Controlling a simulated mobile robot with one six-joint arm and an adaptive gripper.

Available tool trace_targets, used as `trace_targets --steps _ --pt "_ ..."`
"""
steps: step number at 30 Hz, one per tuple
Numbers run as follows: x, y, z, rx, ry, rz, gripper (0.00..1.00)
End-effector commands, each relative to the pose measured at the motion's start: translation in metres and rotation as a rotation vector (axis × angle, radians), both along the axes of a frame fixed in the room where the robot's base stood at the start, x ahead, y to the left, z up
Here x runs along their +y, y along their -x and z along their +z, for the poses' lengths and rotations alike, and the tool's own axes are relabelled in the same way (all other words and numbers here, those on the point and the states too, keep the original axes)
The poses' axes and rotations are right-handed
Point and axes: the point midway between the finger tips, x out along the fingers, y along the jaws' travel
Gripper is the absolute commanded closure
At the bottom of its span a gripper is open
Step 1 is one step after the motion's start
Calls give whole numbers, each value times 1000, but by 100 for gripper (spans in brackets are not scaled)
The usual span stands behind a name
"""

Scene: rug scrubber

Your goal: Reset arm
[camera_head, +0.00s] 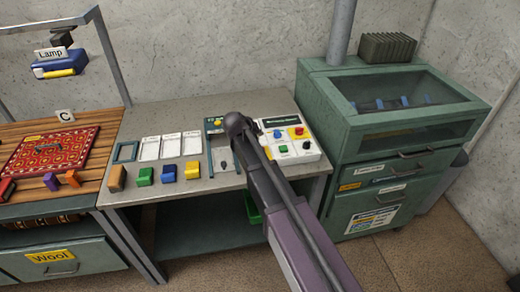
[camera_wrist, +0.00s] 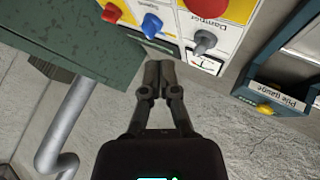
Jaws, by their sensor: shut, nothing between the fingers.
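My gripper (camera_wrist: 158,75) shows in the wrist view with its two dark fingers together and nothing between them. The fingertips appear just in front of the lower edge of a white panel with red, blue and grey knobs (camera_wrist: 205,42). I cannot tell whether they touch it. In the head view my arm reaches up from the bottom right across the grey workbench (camera_head: 185,108). My fingers cannot be made out there. The white control box (camera_head: 293,150) with coloured buttons stands just right of the arm's far end.
The pile gauge (camera_wrist: 280,100) is at right in the wrist view. Coloured blocks (camera_head: 168,173) and white trays (camera_head: 171,147) line the bench. A green cabinet (camera_head: 400,165) with a glazed top stands right. A red rug (camera_head: 50,152) lies on the wooden table at left.

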Motion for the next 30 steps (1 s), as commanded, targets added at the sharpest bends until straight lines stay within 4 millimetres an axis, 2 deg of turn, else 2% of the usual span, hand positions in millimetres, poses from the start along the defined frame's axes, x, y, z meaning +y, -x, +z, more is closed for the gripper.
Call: trace_targets --steps 9,14,20,24,30 --pt "-1 1 0 3 -1 -2 100" --pt "-18 9 -4 28 -11 -19 100" --pt "-66 38 -16 120 -56 -74 100" --pt "-110 71 -28 218 -111 -121 100" --pt "-165 127 -43 360 -212 -176 100"
